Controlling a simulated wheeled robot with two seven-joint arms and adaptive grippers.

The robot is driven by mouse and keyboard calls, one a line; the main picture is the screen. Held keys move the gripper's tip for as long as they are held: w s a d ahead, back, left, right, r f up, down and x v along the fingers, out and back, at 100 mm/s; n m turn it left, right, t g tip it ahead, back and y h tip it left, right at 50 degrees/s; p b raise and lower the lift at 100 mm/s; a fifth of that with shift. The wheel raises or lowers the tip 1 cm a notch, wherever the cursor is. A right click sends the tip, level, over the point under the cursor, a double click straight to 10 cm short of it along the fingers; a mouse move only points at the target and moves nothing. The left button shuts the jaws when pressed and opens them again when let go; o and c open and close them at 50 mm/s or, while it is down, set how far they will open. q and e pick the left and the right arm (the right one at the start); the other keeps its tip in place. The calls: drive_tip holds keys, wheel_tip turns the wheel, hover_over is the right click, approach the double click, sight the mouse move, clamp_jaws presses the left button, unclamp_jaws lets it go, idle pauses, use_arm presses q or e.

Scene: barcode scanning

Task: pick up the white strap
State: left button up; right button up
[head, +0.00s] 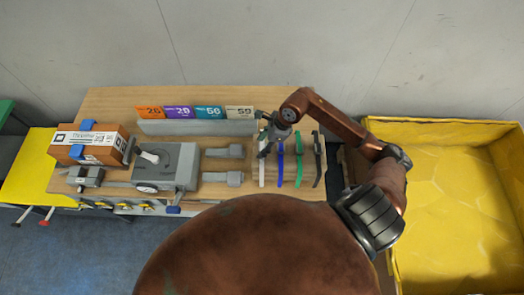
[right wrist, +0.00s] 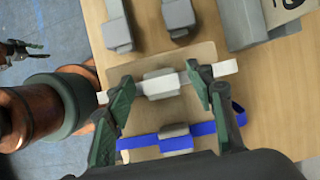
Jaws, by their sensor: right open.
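The white strap (head: 262,173) lies near the right part of the wooden table, leftmost in a row of straps. In the right wrist view the white strap (right wrist: 228,68) runs crosswise, with a grey block (right wrist: 162,83) at its middle. My right gripper (head: 268,146) is over the strap's far part in the head view and hides some of it. In the right wrist view my right gripper (right wrist: 160,92) is open, with one finger on each side of the grey block. I cannot tell whether the fingers touch the strap.
A blue strap (head: 281,168) lies close beside the white one, then a green strap (head: 298,165) and a black strap (head: 318,165). Grey scanners (head: 222,179) and a grey device (head: 165,165) lie to the left. A cardboard box (head: 90,142) stands further left; a yellow bin (head: 450,210) is at right.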

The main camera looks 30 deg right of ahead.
drive_tip(key=shift+c, duration=0.6)
clamp_jaws()
